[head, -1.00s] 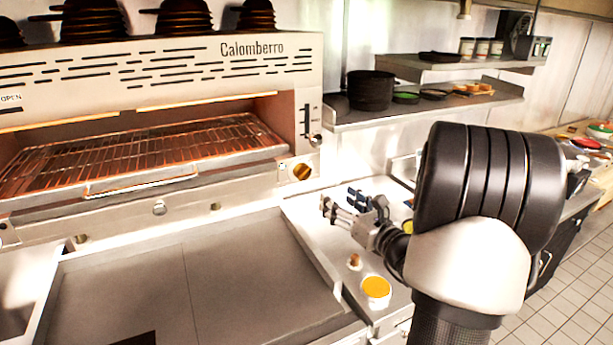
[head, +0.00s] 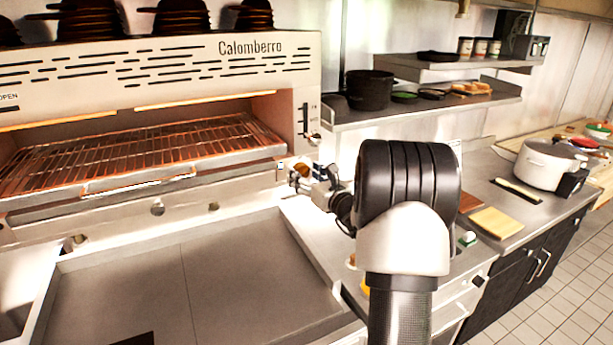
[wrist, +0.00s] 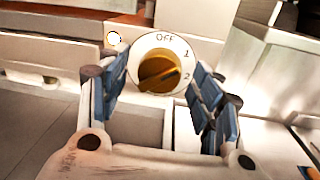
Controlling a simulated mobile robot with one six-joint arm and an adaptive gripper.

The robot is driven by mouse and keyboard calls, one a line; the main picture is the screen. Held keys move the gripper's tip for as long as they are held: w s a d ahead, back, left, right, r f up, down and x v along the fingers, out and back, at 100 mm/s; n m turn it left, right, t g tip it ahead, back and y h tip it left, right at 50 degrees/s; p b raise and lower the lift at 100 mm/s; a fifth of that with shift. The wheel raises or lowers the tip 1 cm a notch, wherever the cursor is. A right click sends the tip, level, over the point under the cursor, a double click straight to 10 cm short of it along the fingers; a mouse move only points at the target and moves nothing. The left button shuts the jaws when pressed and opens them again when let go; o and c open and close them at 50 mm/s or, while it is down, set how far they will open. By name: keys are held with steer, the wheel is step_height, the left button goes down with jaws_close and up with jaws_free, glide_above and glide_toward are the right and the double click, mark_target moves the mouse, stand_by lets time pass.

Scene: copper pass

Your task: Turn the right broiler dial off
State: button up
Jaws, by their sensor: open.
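The right broiler dial (wrist: 158,64) is an orange-brown knob on a round white plate marked OFF at the top, then 1 and 2 down the right side. Its raised bar slants from lower left up towards the right, not towards OFF. In the wrist view my gripper (wrist: 157,78) is open, with one blue-padded finger on each side of the dial. I cannot tell whether either pad touches it. In the head view the gripper (head: 301,180) is at the right end of the broiler front (head: 150,205) and partly covers the dial.
A small round light (wrist: 113,38) sits left of the dial. The broiler rack (head: 140,150) glows orange. A flat griddle (head: 190,280) lies below. Shelves with a black pot (head: 369,89) are to the right; a white pot (head: 547,165) stands on the far counter.

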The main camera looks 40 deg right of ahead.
steer(key=c, duration=1.1)
steer(key=shift+n+b, duration=0.3)
steer(key=shift+b, duration=0.3)
steer(key=n+b, duration=0.1)
steer(key=b, duration=0.2)
steer(key=n+b, duration=0.2)
steer(key=b, duration=0.1)
steer(key=shift+f+n, duration=0.2)
steer(key=shift+n, duration=0.1)
steer(key=n+b, duration=0.3)
steer(key=b, duration=0.2)
steer(key=shift+g, duration=0.3)
steer(key=n+b, duration=0.2)
steer(key=b, duration=0.1)
steer(key=shift+r+b, duration=0.25)
steer(key=shift+b, duration=0.05)
steer(key=shift+r, duration=0.1)
steer(key=shift+n, duration=0.3)
